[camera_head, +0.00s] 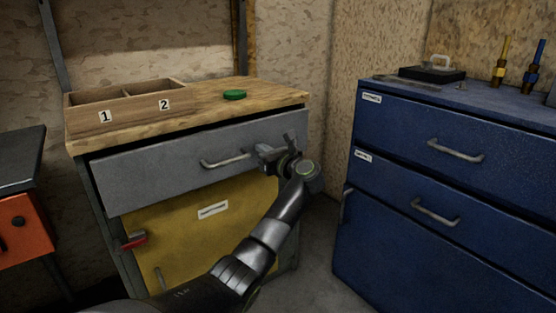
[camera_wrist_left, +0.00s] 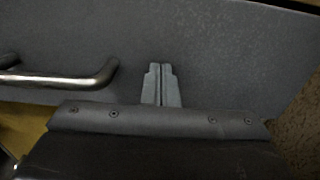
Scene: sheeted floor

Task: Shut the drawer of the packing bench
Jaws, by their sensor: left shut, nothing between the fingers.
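The packing bench has a wooden top (camera_head: 205,110) and a grey drawer (camera_head: 150,183) under it. The drawer front stands out a little from the bench, with a dark gap along its top left. Its metal handle (camera_head: 226,161) is in the middle. My left gripper (camera_head: 265,152) is shut and empty at the drawer front, right of the handle. In the left wrist view the closed fingers (camera_wrist_left: 161,85) point at the grey front (camera_wrist_left: 215,50), with the handle (camera_wrist_left: 60,78) to their left. I cannot tell whether the fingertips touch it. My right gripper is not in view.
A yellow door (camera_head: 195,240) with a red latch (camera_head: 134,242) is below the drawer. A two-part wooden box (camera_head: 135,108) and a green disc (camera_head: 234,95) are on top. A blue cabinet (camera_head: 420,180) stands right, an orange drawer unit (camera_head: 22,230) left.

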